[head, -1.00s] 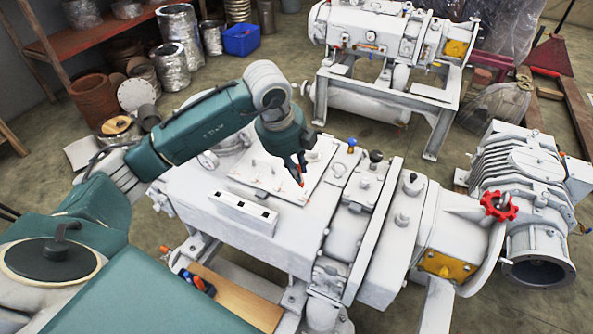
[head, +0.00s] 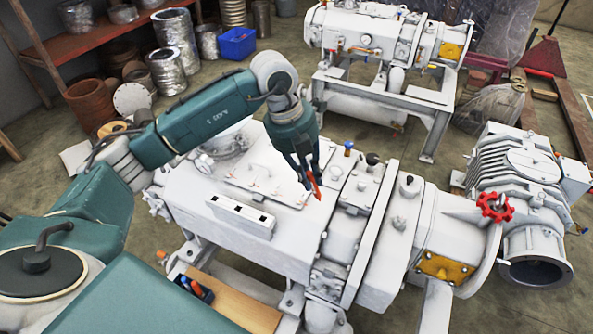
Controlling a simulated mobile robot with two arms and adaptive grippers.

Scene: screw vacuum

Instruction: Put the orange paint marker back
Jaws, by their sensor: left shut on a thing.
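My left gripper (head: 307,174) hangs above the top of the white vacuum pump (head: 284,233), near the right edge of its flat cover plate. It is shut on the orange paint marker (head: 315,188), which points down and slants a little, its tip close above the pump top. Whether the tip touches the pump I cannot tell. A white block with dark slots (head: 241,216) sits on the pump top, to the left and nearer than the gripper. My right gripper is not in view.
A wooden board (head: 236,305) at the pump's near side carries a dark holder (head: 197,289) with red and blue items. A red handwheel (head: 496,207) is at the right. Knobs and fittings rise right of the gripper. Another white pump (head: 385,70) stands behind.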

